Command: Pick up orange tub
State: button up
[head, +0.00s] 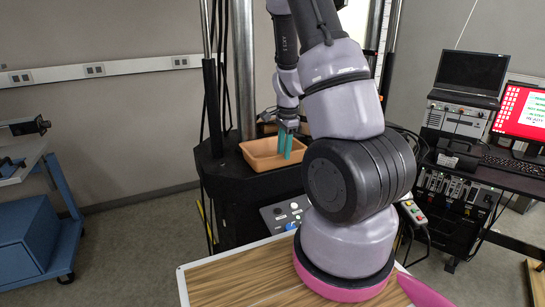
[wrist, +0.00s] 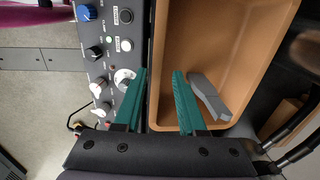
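The orange tub (head: 257,158) is an open, shallow box on a black machine's top, left of my arm in the head view. In the wrist view the tub (wrist: 215,30) fills the right half. A grey block-like piece (wrist: 209,97) lies inside it. My gripper (wrist: 160,71) has two teal fingers, set apart with a clear gap. The tub's wall runs between them in the picture: the left finger is over the outside, the right finger over the inside. The gripper also shows at the tub's right side in the head view (head: 285,142). Whether a finger touches the wall cannot be told.
A control panel with knobs (wrist: 112,55) lies beside the tub. Metal columns (head: 243,70) rise behind the tub. A wooden tabletop (head: 235,280) is in front. A blue cart (head: 30,235) stands left, and a desk with a laptop (head: 470,75) and red screen (head: 520,110) stands right.

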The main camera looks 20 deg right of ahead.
aim_at(284, 164)
jog(key=f, duration=0.4)
jog(key=shift+w, duration=0.2)
grip_shut()
dwell(1.2)
